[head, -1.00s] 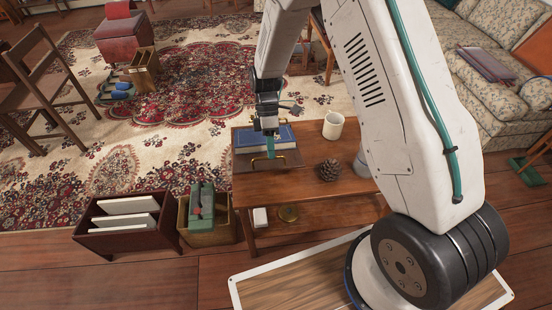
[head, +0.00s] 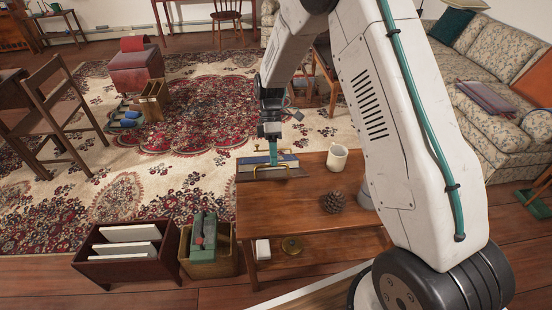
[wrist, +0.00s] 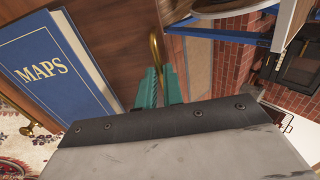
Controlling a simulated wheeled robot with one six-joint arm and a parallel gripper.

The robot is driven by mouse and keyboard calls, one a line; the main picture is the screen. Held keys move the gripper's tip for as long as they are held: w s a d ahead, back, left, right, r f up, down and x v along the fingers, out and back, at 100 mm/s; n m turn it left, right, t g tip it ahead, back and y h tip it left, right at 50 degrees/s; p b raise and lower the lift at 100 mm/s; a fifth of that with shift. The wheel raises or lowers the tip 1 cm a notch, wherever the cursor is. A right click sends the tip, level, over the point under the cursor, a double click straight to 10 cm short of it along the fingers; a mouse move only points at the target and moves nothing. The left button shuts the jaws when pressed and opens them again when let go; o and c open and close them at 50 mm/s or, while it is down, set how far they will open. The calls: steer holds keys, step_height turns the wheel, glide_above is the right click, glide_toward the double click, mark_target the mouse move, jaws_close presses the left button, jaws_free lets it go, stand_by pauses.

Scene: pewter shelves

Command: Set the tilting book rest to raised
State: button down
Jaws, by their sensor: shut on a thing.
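The tilting book rest (head: 290,174) is a dark wooden board with brass fittings at the far left of the low wooden table. Its exact tilt is hard to tell; it looks low. My gripper (head: 273,158) points down at the rest. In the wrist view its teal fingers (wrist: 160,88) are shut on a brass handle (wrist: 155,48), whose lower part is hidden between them.
A white mug (head: 337,157) and a pinecone (head: 333,203) stand on the table (head: 290,212) to the right. A dark rack (head: 125,262) and a wooden box (head: 208,262) stand on the floor at front left.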

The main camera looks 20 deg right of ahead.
steer(key=shift+w+d+f, duration=0.1)
steer(key=shift+w+d, duration=0.05)
steer(key=shift+w, duration=0.2)
steer(key=c, duration=1.5)
jaws_free()
steer(key=shift+w+f, duration=0.1)
steer(key=shift+d, duration=0.15)
steer(key=shift+r, duration=0.2)
steer(key=v, duration=0.7)
steer(key=shift+w+r, duration=0.1)
steer(key=shift+r, duration=0.1)
